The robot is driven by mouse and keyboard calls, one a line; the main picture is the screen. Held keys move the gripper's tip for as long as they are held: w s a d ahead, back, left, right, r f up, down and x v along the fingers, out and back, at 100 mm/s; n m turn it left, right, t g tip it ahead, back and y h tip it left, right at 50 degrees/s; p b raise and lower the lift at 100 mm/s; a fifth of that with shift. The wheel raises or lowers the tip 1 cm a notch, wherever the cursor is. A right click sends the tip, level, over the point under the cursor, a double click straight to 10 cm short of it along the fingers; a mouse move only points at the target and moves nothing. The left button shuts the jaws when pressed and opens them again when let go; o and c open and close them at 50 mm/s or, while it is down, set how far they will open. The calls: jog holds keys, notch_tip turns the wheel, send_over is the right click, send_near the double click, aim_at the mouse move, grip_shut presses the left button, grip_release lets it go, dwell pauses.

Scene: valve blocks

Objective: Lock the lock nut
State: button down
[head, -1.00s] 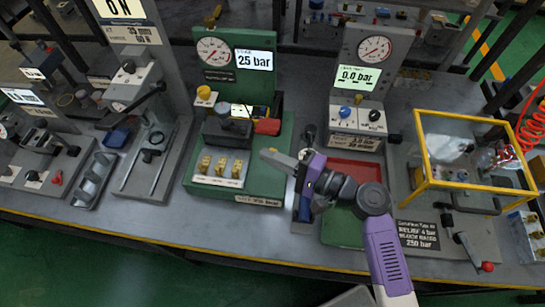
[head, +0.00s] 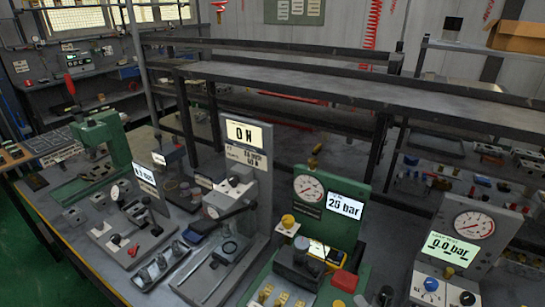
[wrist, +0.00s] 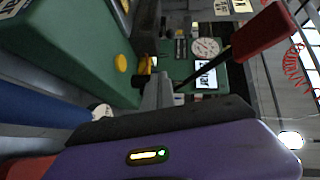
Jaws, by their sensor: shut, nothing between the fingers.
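The green test stand (head: 340,190) stands at the lower right of the head view. It carries a round gauge (head: 309,188), a display (head: 344,205) reading about 20 bar, a yellow knob (head: 288,221) and a dark block with a red handle (head: 345,280). I cannot make out the lock nut for certain. In the wrist view, my gripper (wrist: 158,92) shows as a grey finger end beyond my purple wrist housing, shut and empty. Beyond it are a gauge (wrist: 205,47), a lit display (wrist: 206,79) and a red handle on a dark rod (wrist: 264,30). My arm is outside the head view.
A second gauge stand (head: 466,240) reading 0.0 bar is to the right. A grey force stand (head: 247,165) and a green press (head: 100,145) stand to the left on the same bench. In the wrist view, a large green body (wrist: 60,50) and a yellow knob (wrist: 121,63) are close by.

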jog(key=s+d+h, duration=0.1)
jog(key=s+d+f+n+h, duration=0.1)
jog(key=s, duration=0.1)
jog(key=s+d+h, duration=0.1)
jog(key=s, duration=0.1)
jog(key=shift+f+h, duration=0.15)
jog(key=shift+h, duration=0.15)
jog(key=s+a+r+n, duration=0.1)
jog(key=s+r+n, duration=0.1)
jog(key=s, duration=0.7)
jog(key=s+a+r+n+h, duration=0.1)
jog(key=s+r+n, duration=0.2)
jog(key=s, duration=0.6)
jog(key=s+a+r+n, duration=0.1)
jog(key=s+r+n, duration=0.2)
jog(key=s+n, duration=0.3)
jog(key=s, duration=0.2)
jog(key=shift+s+a+g+b, duration=0.3)
jog(key=shift+s+a+b, duration=0.05)
jog(key=shift+s+a, duration=0.05)
